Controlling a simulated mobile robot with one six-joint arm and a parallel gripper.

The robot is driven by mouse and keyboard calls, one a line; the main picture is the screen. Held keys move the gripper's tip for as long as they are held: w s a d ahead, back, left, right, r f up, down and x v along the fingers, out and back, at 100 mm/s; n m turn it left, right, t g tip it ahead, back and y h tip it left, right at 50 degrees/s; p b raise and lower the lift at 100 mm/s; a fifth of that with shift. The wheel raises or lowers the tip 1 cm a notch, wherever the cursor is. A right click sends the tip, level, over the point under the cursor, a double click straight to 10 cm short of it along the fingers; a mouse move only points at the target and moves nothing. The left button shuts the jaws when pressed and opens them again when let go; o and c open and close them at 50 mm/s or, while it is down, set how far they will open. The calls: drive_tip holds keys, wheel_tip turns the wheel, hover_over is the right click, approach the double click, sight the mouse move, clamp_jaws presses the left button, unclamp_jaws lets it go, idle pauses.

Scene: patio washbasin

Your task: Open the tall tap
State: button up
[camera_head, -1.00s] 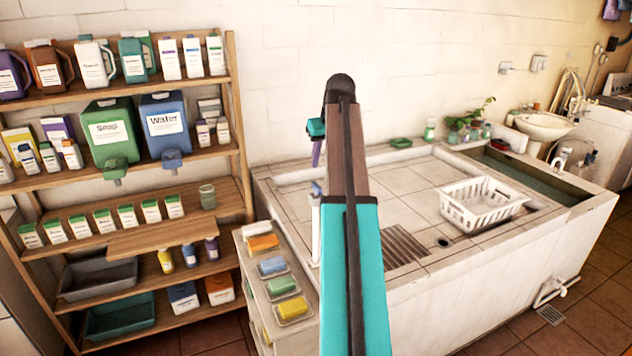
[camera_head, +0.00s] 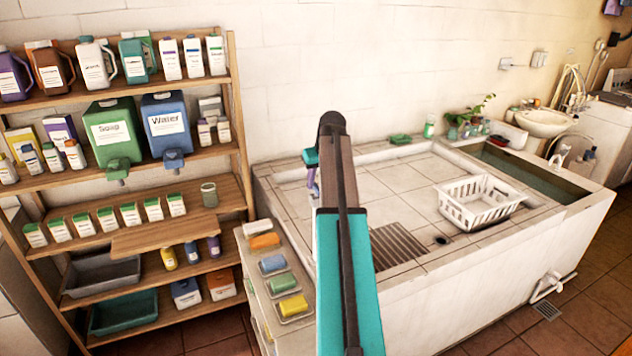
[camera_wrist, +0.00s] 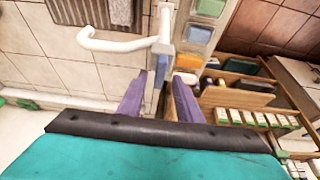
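The tall tap (camera_wrist: 115,43) is white, with an upright post and a bent spout, at the top of the wrist view. A blue-grey handle (camera_wrist: 163,48) sits on its post. My gripper (camera_wrist: 160,78) has purple fingers that stand apart on either side of the line to the handle. I cannot tell whether either finger touches it. In the head view my gripper (camera_head: 312,182) is at the left end of the washbasin, partly behind my arm. The tap is hidden behind my arm there.
The tiled washbasin (camera_head: 395,195) holds a white basket (camera_head: 480,203). Sponges in dishes, such as a yellow one (camera_head: 293,305), lie on a ledge left of my arm. A wooden shelf (camera_head: 150,240) with bottles stands at the left. The basin's middle is clear.

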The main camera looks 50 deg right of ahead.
drive_tip(key=shift+w+d+f, duration=0.1)
drive_tip(key=shift+w+f, duration=0.15)
drive_tip(key=shift+f, duration=0.4)
drive_tip(key=shift+c, duration=0.3)
clamp_jaws()
